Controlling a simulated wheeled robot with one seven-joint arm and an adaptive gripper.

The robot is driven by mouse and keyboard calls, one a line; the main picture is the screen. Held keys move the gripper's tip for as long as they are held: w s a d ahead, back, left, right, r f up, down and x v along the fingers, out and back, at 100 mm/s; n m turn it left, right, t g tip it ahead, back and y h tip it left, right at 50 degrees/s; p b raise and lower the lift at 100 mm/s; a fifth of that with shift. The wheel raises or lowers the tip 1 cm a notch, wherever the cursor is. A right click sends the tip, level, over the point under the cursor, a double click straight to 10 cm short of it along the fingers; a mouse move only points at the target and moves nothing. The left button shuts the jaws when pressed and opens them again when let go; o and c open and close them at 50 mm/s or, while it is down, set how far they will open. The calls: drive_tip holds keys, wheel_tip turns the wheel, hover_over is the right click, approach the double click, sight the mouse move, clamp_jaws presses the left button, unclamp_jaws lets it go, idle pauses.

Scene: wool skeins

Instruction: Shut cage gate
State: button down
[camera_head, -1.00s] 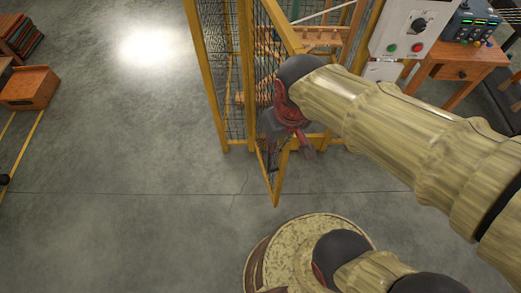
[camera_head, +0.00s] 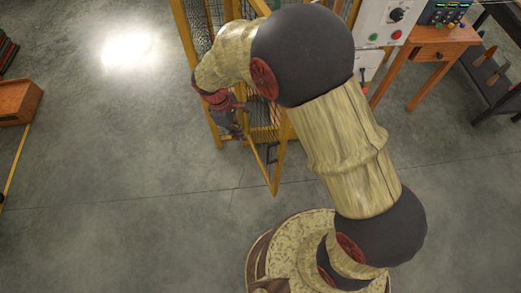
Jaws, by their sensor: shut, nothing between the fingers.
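The cage (camera_head: 186,40) has yellow posts and dark wire mesh and stands at the top centre of the head view. Its yellow-framed gate (camera_head: 280,165) is open, jutting out toward my base, with its lower corner nearest me. A dark handle (camera_head: 271,153) shows on the gate. My gripper (camera_head: 238,133) is shut and empty, pointing down just left of the gate, by the cage front. I cannot tell whether it touches the gate. My arm covers the gate's upper part and much of the cage's interior.
A white control box (camera_head: 385,18) with a knob and buttons stands right of the cage. A wooden table (camera_head: 430,42) with a device is beyond it, and a dark shelf (camera_head: 490,70) at far right. A wooden box (camera_head: 18,102) lies at left. The floor left of the cage is clear.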

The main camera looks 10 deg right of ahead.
drive_tip(key=s+d+f+b, duration=0.2)
drive_tip(key=d+f, duration=0.4)
drive_tip(key=f, duration=0.3)
drive_tip(key=shift+s+f+b, duration=0.15)
drive_tip(key=shift+f+b, duration=0.25)
drive_tip(key=shift+b, duration=0.4)
drive_tip(key=shift+d, duration=0.1)
